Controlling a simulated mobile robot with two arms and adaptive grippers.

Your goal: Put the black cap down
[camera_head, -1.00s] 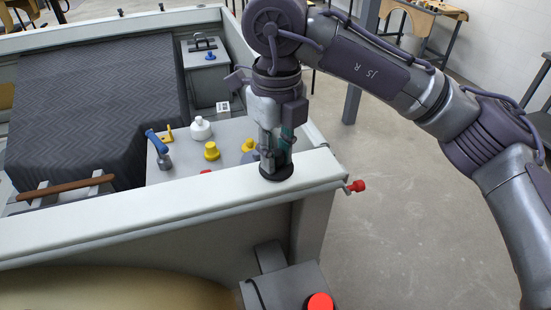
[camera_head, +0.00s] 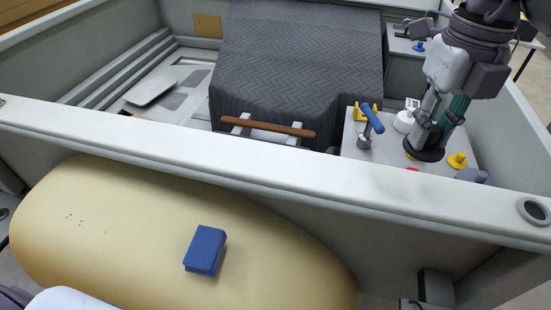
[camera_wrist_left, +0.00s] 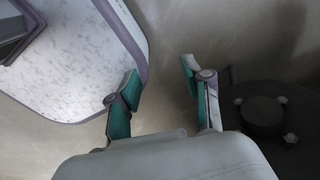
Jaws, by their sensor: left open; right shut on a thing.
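The black cap (camera_head: 425,154), a flat dark disc, is at the right in the head view. My right gripper (camera_head: 432,134) points down and is shut on its top. The cap is over the grey panel (camera_head: 375,155) inside the boat-like shell; I cannot tell whether it touches the panel. A round opening with a dark ring (camera_head: 534,210) shows in the pale rim to the right of the cap. My left gripper (camera_wrist_left: 161,80) is open and empty in the left wrist view, with its fingers well apart.
Around the cap stand a white bottle (camera_head: 404,121), a yellow knob-shaped piece (camera_head: 458,161) and a blue-handled tool (camera_head: 371,121). The pale rim (camera_head: 270,168) runs in front. A blue block (camera_head: 205,249) lies on the beige tube (camera_head: 110,230). A dark patterned cover (camera_head: 300,70) fills the middle.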

